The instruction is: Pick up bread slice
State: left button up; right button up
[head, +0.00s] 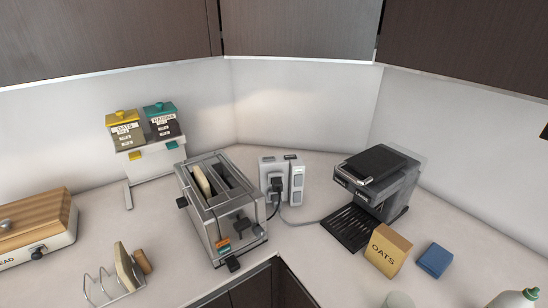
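One bread slice (202,181) stands in the left slot of the silver toaster (221,215), its top edge above the slot. Another bread slice (125,267) stands upright in a wire toast rack (97,285) at the lower left. A small brown piece (142,261) is just right of that slice; I cannot tell what it is. The toaster's right slot looks dark, with no bread showing. Neither of my grippers is in the head view.
A bread box (38,240) sits at the left. A dispenser stand (155,165) is behind the toaster. An outlet block (282,181), a coffee machine (380,180), an oats box (387,251) and a blue block (435,260) are to the right. Cabinets (300,25) hang above.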

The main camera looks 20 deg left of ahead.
aim_at(122, 260)
jog(key=k+j+u, duration=0.1)
jog(key=j+u, duration=0.2)
jog(key=u, duration=0.15)
jog(key=j+u, duration=0.3)
jog(key=u, duration=0.15)
jog(key=j+u, duration=0.45)
jog(key=k+l+z, duration=0.4)
jog(key=i+j, duration=0.05)
